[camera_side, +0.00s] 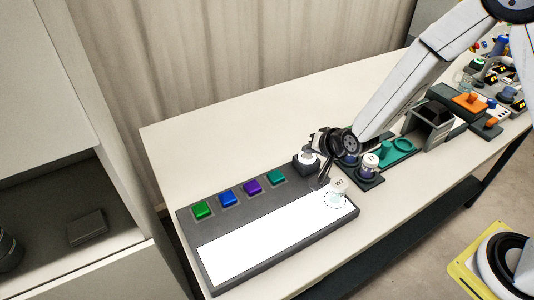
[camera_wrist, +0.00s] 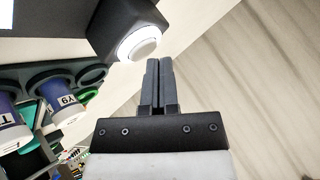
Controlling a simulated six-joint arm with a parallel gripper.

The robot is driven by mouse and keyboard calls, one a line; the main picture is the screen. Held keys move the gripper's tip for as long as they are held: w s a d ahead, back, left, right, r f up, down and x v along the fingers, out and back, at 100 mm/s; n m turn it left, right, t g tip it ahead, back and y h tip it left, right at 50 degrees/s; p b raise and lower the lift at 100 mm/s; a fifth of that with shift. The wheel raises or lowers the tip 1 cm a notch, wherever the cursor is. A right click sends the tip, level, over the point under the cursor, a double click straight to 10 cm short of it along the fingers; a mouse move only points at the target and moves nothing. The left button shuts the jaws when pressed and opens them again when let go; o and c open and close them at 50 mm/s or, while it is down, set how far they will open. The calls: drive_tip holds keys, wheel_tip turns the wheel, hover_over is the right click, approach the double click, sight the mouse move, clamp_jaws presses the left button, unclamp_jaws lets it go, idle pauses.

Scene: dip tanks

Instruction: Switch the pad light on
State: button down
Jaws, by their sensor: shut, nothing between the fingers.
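The pad (camera_side: 265,245) is a long panel set in a dark grey board, and it shows bright, even white. A dark box with a round white button (camera_side: 307,157) stands at the board's far right corner. In the wrist view the button (camera_wrist: 138,43) has a bright white ring around a greyer cap. My gripper (camera_side: 325,172) is beside this box, low over the board's right end. In the wrist view my gripper's fingers (camera_wrist: 158,65) are together and empty, close to the button. I cannot tell whether they touch it.
A white-capped vial marked W7 (camera_side: 338,189) stands at the pad's right end. Green, blue, purple and teal blocks (camera_side: 202,210) line the board's back. Vials in a dark rack (camera_side: 368,178) and a teal tray (camera_side: 397,150) are to the right. The table behind the board is clear.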

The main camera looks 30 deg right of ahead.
sight(309, 158)
drive_tip(key=shift+r, duration=3)
